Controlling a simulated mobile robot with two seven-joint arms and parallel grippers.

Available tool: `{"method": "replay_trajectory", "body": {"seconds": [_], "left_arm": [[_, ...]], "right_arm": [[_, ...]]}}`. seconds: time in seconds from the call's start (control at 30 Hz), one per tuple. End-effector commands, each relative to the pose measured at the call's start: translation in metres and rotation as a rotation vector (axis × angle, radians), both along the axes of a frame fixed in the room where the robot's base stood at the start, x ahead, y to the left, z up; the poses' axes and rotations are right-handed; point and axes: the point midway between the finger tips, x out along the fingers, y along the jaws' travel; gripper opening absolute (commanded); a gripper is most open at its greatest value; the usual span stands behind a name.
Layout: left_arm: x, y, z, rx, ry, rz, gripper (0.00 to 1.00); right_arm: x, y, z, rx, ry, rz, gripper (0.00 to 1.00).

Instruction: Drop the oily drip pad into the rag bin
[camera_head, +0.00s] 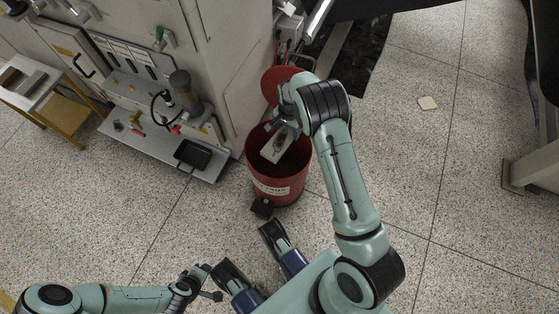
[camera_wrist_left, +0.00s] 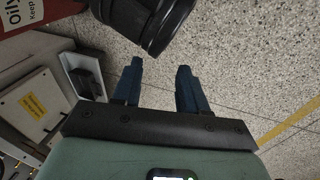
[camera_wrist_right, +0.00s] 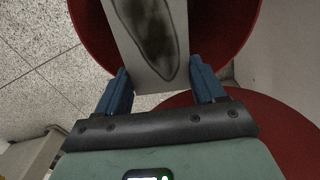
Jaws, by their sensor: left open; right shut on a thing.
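The drip pad (camera_head: 277,147) is a flat pale sheet with a dark oil stain. My right gripper (camera_head: 288,127) is shut on the drip pad and holds it over the mouth of the rag bin. In the right wrist view the stained pad (camera_wrist_right: 150,45) is between the fingers (camera_wrist_right: 158,75), above the red bin. The rag bin (camera_head: 291,191) is red and round, with a white label. Its red lid (camera_head: 275,80) stands open at the back. My left gripper (camera_wrist_left: 157,70) is open and empty, low in front of the bin; the head view shows it small.
A machine with a grey tray (camera_head: 150,153) stands left of the bin, with a black box (camera_head: 193,154) on the tray. A small yellow-legged table (camera_head: 62,108) is at far left.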

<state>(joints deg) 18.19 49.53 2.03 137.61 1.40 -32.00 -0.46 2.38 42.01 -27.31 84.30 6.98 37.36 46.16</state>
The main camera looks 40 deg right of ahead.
Motion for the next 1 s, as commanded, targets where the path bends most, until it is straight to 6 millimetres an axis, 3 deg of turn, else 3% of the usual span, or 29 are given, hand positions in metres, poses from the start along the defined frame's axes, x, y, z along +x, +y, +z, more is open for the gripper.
{"method": "replay_trajectory", "body": {"seconds": [0.17, 0.43, 0.7, 1.0], "left_arm": [[0.007, 0.003, -0.005, 0.008, -0.017, 0.007, 0.43], [0.03, 0.016, -0.022, 0.038, -0.076, 0.031, 0.43], [0.005, 0.02, -0.047, 0.038, 0.009, 0.035, 0.43], [-0.002, 0.021, -0.052, 0.037, 0.032, 0.036, 0.43]], "right_arm": [[0.0, -0.001, -0.006, 0.0, 0.0, -0.005, 0.4], [0.0, 0.0, -0.033, 0.001, 0.001, -0.003, 0.4], [0.0, -0.001, -0.055, 0.001, 0.001, -0.003, 0.4], [0.0, 0.0, -0.059, 0.0, 0.0, -0.002, 0.4]]}}
